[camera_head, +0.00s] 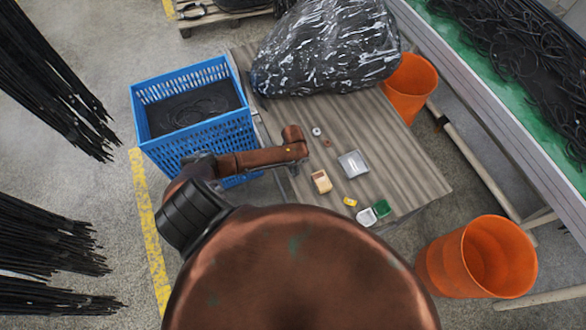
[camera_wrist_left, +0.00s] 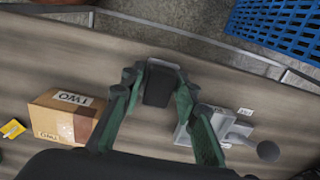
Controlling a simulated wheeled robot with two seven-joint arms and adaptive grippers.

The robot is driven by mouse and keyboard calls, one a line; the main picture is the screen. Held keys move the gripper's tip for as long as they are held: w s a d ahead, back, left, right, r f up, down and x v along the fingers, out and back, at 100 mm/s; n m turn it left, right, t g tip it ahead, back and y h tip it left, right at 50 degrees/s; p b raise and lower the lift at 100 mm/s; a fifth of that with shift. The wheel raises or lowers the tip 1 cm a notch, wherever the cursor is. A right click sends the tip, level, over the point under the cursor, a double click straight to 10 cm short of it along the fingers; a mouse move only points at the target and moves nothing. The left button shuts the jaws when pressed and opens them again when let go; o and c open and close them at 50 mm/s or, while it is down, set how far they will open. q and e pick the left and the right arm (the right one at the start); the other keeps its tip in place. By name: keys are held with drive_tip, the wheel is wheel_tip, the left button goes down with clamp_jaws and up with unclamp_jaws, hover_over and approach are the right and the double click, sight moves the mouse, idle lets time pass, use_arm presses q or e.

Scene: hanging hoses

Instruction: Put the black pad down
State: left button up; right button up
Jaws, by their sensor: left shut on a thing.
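In the left wrist view my left gripper (camera_wrist_left: 158,95) has its two green-grey fingers closed on the black pad (camera_wrist_left: 159,84), a small dark block between the fingertips. The pad is over the ribbed tabletop (camera_wrist_left: 60,70); I cannot tell whether it touches it. In the head view my brown left arm reaches over the table's left edge, and its wrist hides most of the gripper and the pad. My right gripper is not in view.
A cardboard box (camera_wrist_left: 66,117) and a grey tray (camera_wrist_left: 205,124) flank the gripper. Small yellow (camera_head: 350,201), green (camera_head: 381,208) and white (camera_head: 366,217) items lie near the front edge. A blue crate (camera_head: 205,140) stands left, a plastic-wrapped bundle (camera_head: 325,50) behind. The table's right part is bare.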

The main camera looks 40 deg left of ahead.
use_arm(q)
drive_tip(key=shift+f, duration=0.3)
drive_tip(key=shift+f, duration=0.1)
drive_tip(key=o, duration=1)
drive_tip(key=shift+f, duration=0.1)
drive_tip(key=shift+r, duration=0.25)
wheel_tip(320, 180, up, 12)
drive_tip(key=shift+d+f, duration=0.1)
